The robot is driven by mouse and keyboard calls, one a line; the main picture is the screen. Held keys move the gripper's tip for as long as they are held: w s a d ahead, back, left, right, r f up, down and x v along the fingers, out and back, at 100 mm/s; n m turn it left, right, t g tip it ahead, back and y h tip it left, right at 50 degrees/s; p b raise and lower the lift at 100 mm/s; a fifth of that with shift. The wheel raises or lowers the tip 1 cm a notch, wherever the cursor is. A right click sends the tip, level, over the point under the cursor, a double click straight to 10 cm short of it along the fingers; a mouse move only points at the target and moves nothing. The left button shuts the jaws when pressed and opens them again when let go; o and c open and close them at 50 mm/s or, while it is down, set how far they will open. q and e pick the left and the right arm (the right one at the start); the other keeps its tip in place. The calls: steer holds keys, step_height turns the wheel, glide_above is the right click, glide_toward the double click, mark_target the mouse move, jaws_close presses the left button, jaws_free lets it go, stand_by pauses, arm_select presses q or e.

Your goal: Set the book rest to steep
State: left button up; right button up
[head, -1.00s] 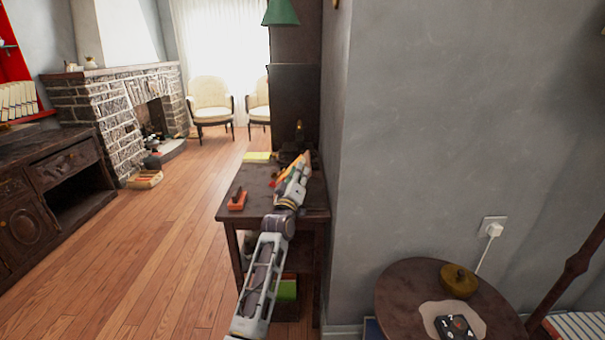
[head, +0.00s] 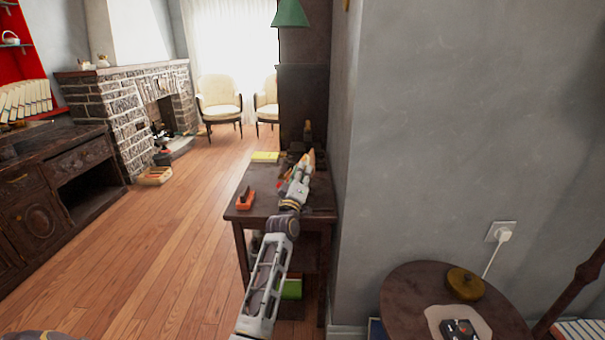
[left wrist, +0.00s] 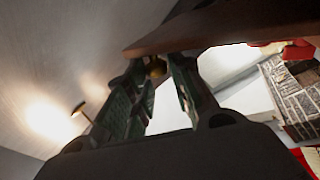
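My left gripper (head: 302,172) is over the far right part of a small dark wooden table (head: 262,206), close to the wall. In the left wrist view its two fingers (left wrist: 160,85) stand apart. A small round brass knob (left wrist: 155,68) shows between or just beyond the fingertips, under a brown wooden edge (left wrist: 210,28); I cannot tell whether a finger touches it. The book rest is not clearly made out: the arm covers much of that spot, and only a tan piece (head: 310,158) shows beside the gripper. My right gripper is not in view.
An orange-red object (head: 246,200) and a yellow-green book (head: 265,157) lie on the table. The grey wall (head: 430,130) stands close on the right. A round table (head: 400,300) is at front right. The wooden floor (head: 170,240) to the left is clear.

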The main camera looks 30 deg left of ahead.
arm_select(q)
steer(key=o, duration=0.3)
steer(key=shift+a, duration=0.2)
steer(key=shift+d, duration=0.15)
steer(key=shift+s, duration=0.15)
steer(key=v, duration=0.7)
steer(key=shift+s+f, duration=0.1)
steer(key=shift+s, duration=0.05)
steer(key=shift+f, duration=0.1)
stand_by(0.6)
